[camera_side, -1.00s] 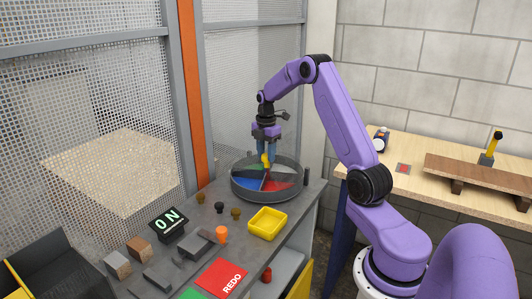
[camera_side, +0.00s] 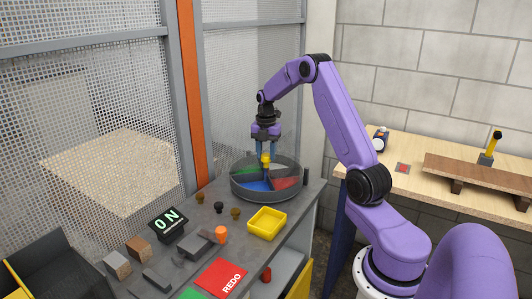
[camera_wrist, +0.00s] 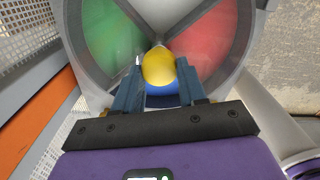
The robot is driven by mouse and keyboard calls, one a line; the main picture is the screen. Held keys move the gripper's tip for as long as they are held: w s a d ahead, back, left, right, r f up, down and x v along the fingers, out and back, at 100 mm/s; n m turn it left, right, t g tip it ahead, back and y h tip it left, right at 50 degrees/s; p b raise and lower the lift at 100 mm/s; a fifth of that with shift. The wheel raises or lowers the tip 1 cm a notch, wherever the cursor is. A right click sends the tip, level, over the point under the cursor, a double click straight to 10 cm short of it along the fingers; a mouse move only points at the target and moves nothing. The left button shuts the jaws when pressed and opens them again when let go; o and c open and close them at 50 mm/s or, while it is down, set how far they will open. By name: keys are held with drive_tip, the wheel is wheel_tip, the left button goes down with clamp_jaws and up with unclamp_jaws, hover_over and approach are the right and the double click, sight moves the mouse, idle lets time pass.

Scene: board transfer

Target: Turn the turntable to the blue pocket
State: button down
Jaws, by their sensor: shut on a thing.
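The turntable (camera_side: 236,187) is a round grey dish on the dark bench, with coloured pockets parted by thin walls. The blue pocket (camera_side: 258,185) faces the front of the bench. The red pocket (camera_side: 287,183) is to its right and the green pocket (camera_side: 244,170) is at the back left. My gripper (camera_side: 266,158) points down over the middle and is shut on the yellow knob (camera_side: 266,164). In the wrist view the knob (camera_wrist: 159,67) sits between both fingers. Green (camera_wrist: 115,40) and red (camera_wrist: 207,45) pockets show beyond it, and the blue pocket is mostly hidden.
A display (camera_side: 168,222) reads "ON" and a red pad (camera_side: 222,277) reads "REDO". A mesh fence (camera_side: 90,110) stands behind the bench.

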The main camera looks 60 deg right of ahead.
drive_tip(key=shift+r, duration=0.1)
drive_tip(key=c, duration=0.6)
unclamp_jaws()
wheel_tip(320, 180, up, 17)
drive_tip(key=shift+r, duration=0.2)
